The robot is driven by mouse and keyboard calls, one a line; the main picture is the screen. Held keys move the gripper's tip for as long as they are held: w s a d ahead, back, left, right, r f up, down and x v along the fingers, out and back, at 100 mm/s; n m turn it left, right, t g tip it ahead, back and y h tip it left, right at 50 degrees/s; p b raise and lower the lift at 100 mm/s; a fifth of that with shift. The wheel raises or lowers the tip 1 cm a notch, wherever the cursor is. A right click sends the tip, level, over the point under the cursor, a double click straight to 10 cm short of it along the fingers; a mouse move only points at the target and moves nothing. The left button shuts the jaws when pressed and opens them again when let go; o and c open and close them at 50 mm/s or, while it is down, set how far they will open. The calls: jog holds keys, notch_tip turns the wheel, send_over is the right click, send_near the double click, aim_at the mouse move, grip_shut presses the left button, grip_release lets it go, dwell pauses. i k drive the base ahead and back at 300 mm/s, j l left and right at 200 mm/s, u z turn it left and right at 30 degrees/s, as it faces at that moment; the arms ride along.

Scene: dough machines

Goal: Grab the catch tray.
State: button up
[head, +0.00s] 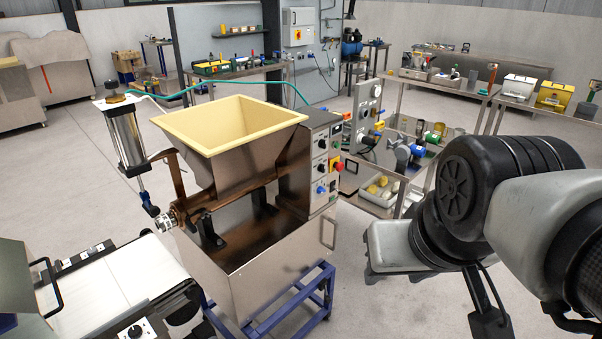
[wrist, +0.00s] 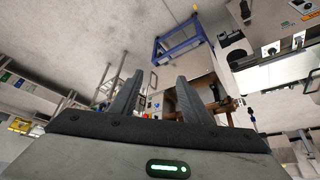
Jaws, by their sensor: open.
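No object here can be clearly told as the catch tray. A shallow white tray (head: 372,197) holding yellow and pale pieces sits on the low shelf of the metal stand, right of the dough machine. The dough machine (head: 240,250) has a cream-rimmed hopper (head: 228,122) and stands in the middle of the head view. My gripper (wrist: 155,85) is open and empty in the wrist view, with its two dark fingers apart. It touches nothing. My arm fills the right of the head view; its fingertips cannot be made out there.
A blue frame (head: 300,302) stands under the dough machine. A white conveyor (head: 115,270) lies at the lower left, with a handled metal cover (head: 22,285) beside it. A bench with yellow and white boxes (head: 555,95) is at the back right. Grey floor is open between.

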aim_at(347, 126)
jog(key=i+l+z, duration=1.05)
jog(key=i, duration=0.25)
jog(key=i+l+z, duration=0.25)
jog(key=i, duration=0.25)
jog(key=i+z, duration=0.2)
jog(key=i, duration=0.25)
jog(key=i+u, duration=0.3)
jog(key=i+l+u, duration=0.3)
jog(key=i, duration=0.2)
jog(key=i+l+u, duration=0.15)
jog(key=i+u, duration=0.15)
jog(key=i, duration=0.15)
jog(key=i+u, duration=0.2)
jog(key=u, duration=0.3)
jog(key=i+l+u, duration=0.15)
jog(key=u, duration=0.35)
jog(key=i+l+u, duration=0.2)
jog(key=u, duration=0.3)
jog(key=i+l+u, duration=0.4)
jog(key=u, duration=0.2)
jog(key=l+z, duration=0.1)
jog(key=z, duration=0.3)
jog(key=l+z, duration=0.15)
jog(key=z, duration=0.2)
jog(key=l+z, duration=0.15)
jog(key=z, duration=0.25)
jog(key=l+z, duration=0.1)
jog(key=z, duration=0.3)
